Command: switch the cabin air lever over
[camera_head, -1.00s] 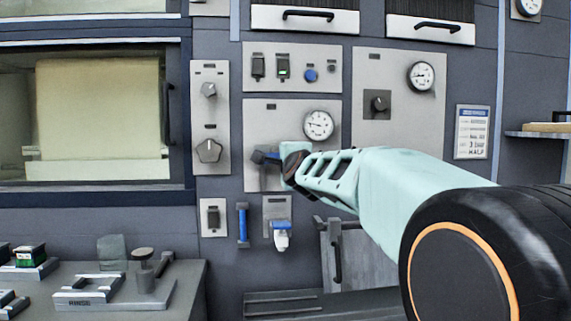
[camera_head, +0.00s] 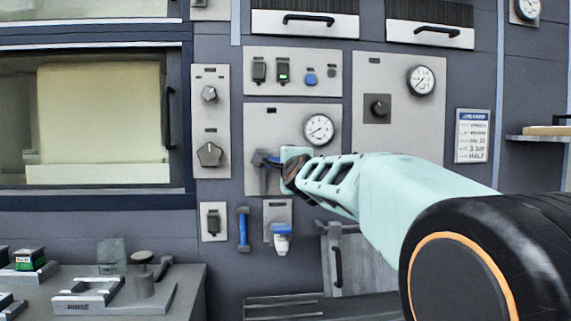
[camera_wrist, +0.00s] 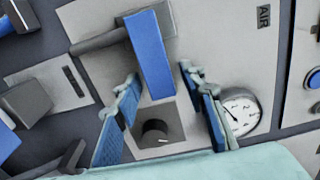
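The cabin air lever has a blue bar handle (camera_wrist: 149,58) on a grey arm, on a light grey panel (camera_wrist: 215,25) marked AIR in the wrist view. In the head view the lever (camera_head: 264,158) shows just left of my gripper (camera_head: 283,168), partly hidden by it. In the wrist view my gripper (camera_wrist: 160,88) is open, its blue-padded fingers well apart. The handle's near end lies between the fingertips, with a visible gap on each side. Whether anything touches is not clear.
A round gauge (camera_head: 318,129) sits right of the lever, and a dark knob (camera_wrist: 155,131) shows between the fingers. Switches (camera_head: 283,71) are above. A blue-handled tool (camera_head: 243,229) and a white-and-blue fitting (camera_head: 281,238) are below. A bench (camera_head: 190,285) stands at lower left.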

